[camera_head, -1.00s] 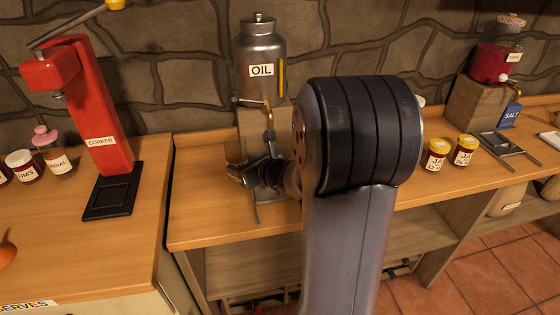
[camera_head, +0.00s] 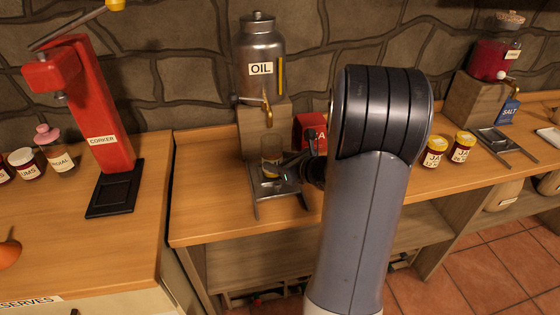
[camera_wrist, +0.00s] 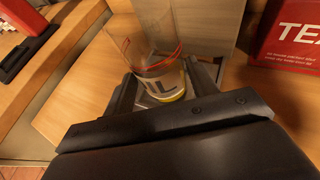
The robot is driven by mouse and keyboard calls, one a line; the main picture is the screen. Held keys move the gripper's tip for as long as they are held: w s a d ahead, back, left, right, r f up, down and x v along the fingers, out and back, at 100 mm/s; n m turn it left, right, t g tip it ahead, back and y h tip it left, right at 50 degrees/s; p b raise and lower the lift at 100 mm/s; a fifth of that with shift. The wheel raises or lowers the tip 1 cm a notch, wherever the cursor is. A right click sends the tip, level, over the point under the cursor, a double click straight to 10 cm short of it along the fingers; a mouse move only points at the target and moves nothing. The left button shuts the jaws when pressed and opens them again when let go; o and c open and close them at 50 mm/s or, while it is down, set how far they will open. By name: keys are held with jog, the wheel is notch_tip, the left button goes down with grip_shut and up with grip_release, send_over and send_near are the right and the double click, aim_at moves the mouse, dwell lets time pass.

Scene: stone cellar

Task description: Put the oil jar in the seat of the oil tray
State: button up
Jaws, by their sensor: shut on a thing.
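The oil jar (camera_head: 270,150) is a clear glass jar, upright over the back part of the metal oil tray (camera_head: 285,192), below the tap of the oil drum. I cannot tell whether its base touches the tray. My gripper (camera_head: 279,167) reaches in from the right and is shut on the jar's lower part. In the wrist view the jar (camera_wrist: 155,40) stands between the two fingers (camera_wrist: 165,88), with part of its label showing. The jar and fingers hide the tray's seat.
The steel oil drum (camera_head: 261,55) stands on a wooden block (camera_head: 252,125), with its brass tap (camera_head: 267,112) just above the jar. A red box (camera_head: 310,128) is close behind my gripper; it also shows in the wrist view (camera_wrist: 290,40). Jam jars (camera_head: 436,152) stand right.

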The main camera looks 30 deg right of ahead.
jog(key=shift+f+b, duration=0.2)
jog(key=shift+b, duration=0.1)
jog(key=o, duration=1.2)
jog(key=shift+r, duration=0.1)
jog(key=shift+r, duration=0.1)
jog(key=shift+s+r+p, duration=0.15)
jog(key=shift+s+p, duration=0.05)
jog(key=shift+p, duration=0.15)
jog(key=v, duration=1.1)
jog(key=shift+s+p, duration=0.35)
jog(key=shift+p, duration=0.05)
jog(key=shift+d, duration=0.1)
